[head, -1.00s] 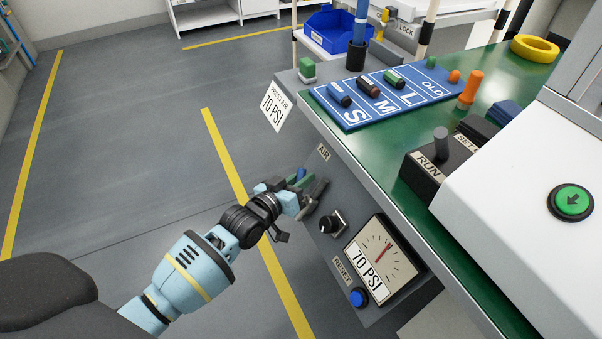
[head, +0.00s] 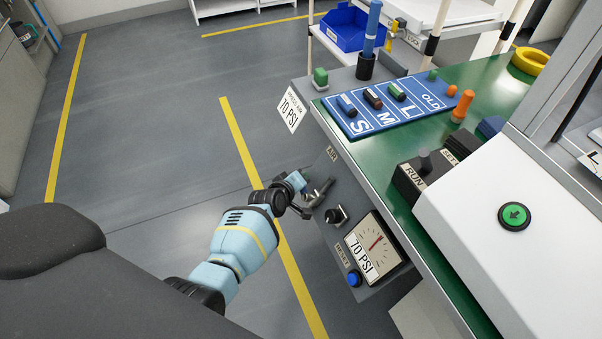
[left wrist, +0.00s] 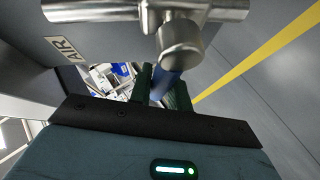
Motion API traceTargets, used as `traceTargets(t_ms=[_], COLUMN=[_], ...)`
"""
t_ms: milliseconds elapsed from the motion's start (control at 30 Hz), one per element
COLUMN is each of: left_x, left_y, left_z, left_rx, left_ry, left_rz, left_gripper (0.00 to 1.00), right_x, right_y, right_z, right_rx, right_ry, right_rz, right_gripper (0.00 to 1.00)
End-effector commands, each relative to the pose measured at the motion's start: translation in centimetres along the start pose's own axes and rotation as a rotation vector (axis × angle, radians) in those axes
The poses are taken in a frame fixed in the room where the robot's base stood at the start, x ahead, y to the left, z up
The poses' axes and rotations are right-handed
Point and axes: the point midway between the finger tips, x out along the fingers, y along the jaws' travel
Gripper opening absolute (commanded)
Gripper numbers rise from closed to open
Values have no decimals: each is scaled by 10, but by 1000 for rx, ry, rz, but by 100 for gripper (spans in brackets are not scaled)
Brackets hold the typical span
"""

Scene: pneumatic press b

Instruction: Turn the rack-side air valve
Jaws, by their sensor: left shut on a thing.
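The air valve (head: 323,188) is a metal fitting on the grey side panel under the green bench, below the AIR label (head: 332,153). In the left wrist view its pipe and round hub (left wrist: 180,42) fill the top, and its blue handle (left wrist: 166,84) hangs between the green fingers. My left gripper (head: 304,188) is at the valve, shut on the blue handle; the fingers (left wrist: 163,92) sit on either side of it. In the head view the handle is mostly hidden by the gripper. My right gripper is not in view.
Right of the valve are a black knob (head: 335,216), a 70 PSI gauge (head: 374,246) and a blue RESET button (head: 354,278). Open floor lies to the left.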

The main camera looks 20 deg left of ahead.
Motion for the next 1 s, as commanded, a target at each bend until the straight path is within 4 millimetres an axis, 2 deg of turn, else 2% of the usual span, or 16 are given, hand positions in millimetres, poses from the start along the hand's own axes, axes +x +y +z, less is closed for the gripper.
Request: traceTargets(t_ms=[133,300,833,867,1000], left_x=[0,1,1,1,1], left_y=[-2,-6,-9,-9,-9], left_z=[2,3,3,3,3], left_rx=[-61,-100,-120,-120,-119], left_ry=[-19,-27,-31,-31,-29], left_rz=[-37,-61,-75,-75,-74], left_gripper=[0,0,0,20,38], right_x=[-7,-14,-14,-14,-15], right_y=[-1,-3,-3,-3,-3], right_z=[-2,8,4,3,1], right_rx=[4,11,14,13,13], right_ry=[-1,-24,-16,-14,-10], right_rz=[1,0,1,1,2], right_gripper=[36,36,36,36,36])
